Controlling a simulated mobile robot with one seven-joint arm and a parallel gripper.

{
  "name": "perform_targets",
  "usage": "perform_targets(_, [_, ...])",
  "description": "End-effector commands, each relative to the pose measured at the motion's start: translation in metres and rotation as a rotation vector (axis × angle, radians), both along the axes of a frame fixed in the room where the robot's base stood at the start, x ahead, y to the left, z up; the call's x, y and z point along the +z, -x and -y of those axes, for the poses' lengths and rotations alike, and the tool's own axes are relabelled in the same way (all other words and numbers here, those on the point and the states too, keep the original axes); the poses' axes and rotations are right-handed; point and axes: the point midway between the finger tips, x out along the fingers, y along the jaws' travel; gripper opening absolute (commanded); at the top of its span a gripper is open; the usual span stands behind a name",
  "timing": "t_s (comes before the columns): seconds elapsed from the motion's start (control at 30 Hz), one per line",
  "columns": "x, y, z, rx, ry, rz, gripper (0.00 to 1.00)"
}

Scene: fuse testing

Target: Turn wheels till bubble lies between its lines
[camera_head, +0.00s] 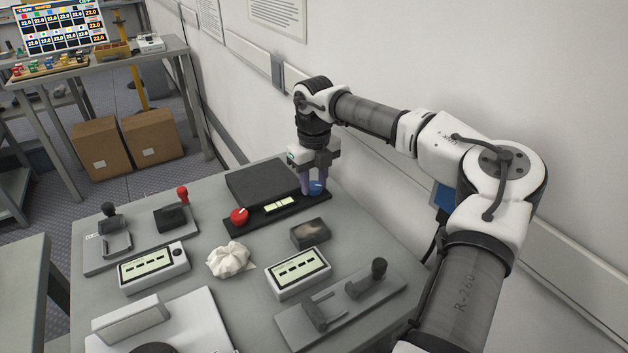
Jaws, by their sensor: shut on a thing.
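A black levelling base (262,222) lies near the back of the grey table. It has a red wheel (239,216) at its left end and a blue wheel (316,187) at its right end. A pale yellow-green vial (278,205) with dark lines sits between the wheels; the bubble is too small to make out. My gripper (311,188) points down at the right end, with its purple fingers shut on the blue wheel and partly hiding it. The red wheel stands free, with a white mark on top.
A dark block (262,182) stands behind the base. In front are a small dark box (310,233), crumpled white cloth (230,260), two display meters (153,268) (298,272) and lever fixtures (341,303). A wall rises at the right.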

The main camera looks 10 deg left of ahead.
Motion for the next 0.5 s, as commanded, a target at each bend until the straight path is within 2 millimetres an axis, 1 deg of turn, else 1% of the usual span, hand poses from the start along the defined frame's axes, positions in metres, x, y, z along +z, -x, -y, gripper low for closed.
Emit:
perform_targets(0.2, [0.0006,0.0,0.0007,0.0,0.001,0.0,0.11])
perform_targets(0.23, [0.0006,0.0,0.0007,0.0,0.001,0.0,0.36])
perform_targets(0.37, [0.0005,0.0,0.0006,0.001,0.001,0.0,0.53])
perform_targets(0.4, [0.0004,0.0,0.0006,0.001,0.001,0.0,0.55])
perform_targets(0.5, [0.0003,0.0,0.0004,0.001,0.001,-0.001,0.55])
